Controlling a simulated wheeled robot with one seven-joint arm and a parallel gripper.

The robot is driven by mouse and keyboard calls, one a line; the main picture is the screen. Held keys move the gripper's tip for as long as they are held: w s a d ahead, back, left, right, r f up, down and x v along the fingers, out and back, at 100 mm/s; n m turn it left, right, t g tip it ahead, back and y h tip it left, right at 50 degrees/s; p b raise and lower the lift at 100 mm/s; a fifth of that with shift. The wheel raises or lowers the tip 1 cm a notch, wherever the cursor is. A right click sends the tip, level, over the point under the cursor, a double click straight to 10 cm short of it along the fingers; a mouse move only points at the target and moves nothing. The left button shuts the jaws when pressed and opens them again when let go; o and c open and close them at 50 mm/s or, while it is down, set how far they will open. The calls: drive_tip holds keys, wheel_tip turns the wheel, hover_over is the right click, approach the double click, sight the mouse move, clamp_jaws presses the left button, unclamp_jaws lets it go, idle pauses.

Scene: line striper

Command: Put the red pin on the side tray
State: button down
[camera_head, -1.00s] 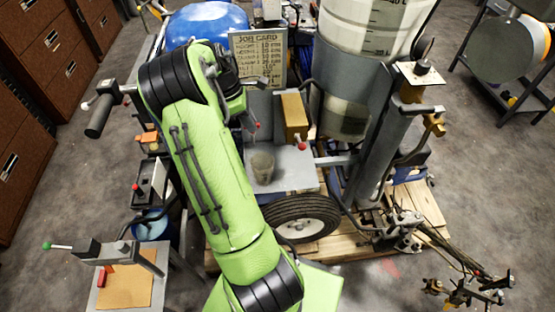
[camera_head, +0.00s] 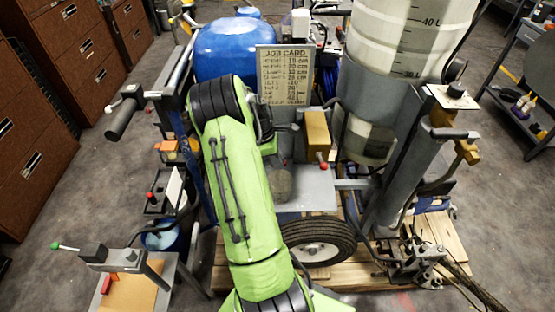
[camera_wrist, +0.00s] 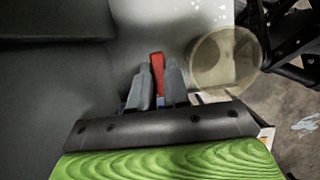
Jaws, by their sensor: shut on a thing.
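My gripper (camera_wrist: 158,80) shows in the wrist view with its two grey fingers closed on the red pin (camera_wrist: 157,62). The pin's red upper part sticks out beyond the fingertips; the rest is hidden between them. A grey surface lies beyond the pin, with a round translucent cup (camera_wrist: 226,62) to the right. In the head view my green arm hides the gripper and the pin. A flat grey tray (camera_head: 312,190) is on the machine above the wheel, with a cup (camera_head: 281,184) on it. I cannot tell for sure that this is the side tray.
A red-knobbed lever (camera_head: 322,165) and a tan block (camera_head: 317,130) stand at the grey tray's back. The job card (camera_head: 284,75) is behind. A large tank (camera_head: 400,80) is at right. A stand with a tan board (camera_head: 130,293) is at lower left.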

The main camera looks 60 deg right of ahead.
drive_tip(key=c, duration=1.1)
unclamp_jaws()
drive_tip(key=p+v, duration=0.2)
drive_tip(key=v, duration=1)
drive_tip(key=w+a+r+m+t, duration=0.1)
drive_tip(key=w+a+r+t, duration=0.1)
drive_tip(key=w+a+r, duration=0.3)
drive_tip(key=a+r+m+t, duration=0.1)
drive_tip(key=a+r, duration=0.2)
drive_tip(key=a, duration=0.5)
drive_tip(key=s+a+r+m+t, duration=0.1)
drive_tip(key=a+r+t, duration=0.25)
drive_tip(key=a, duration=0.75)
drive_tip(key=s+a+m+t, duration=0.1)
drive_tip(key=s+a, duration=0.4)
drive_tip(key=a, duration=0.2)
drive_tip(key=s+a+r+m+t+y, duration=0.1)
drive_tip(key=s+a, duration=0.4)
drive_tip(key=a, duration=0.2)
drive_tip(key=shift+a+y, duration=0.3)
drive_tip(key=shift+a, duration=0.1)
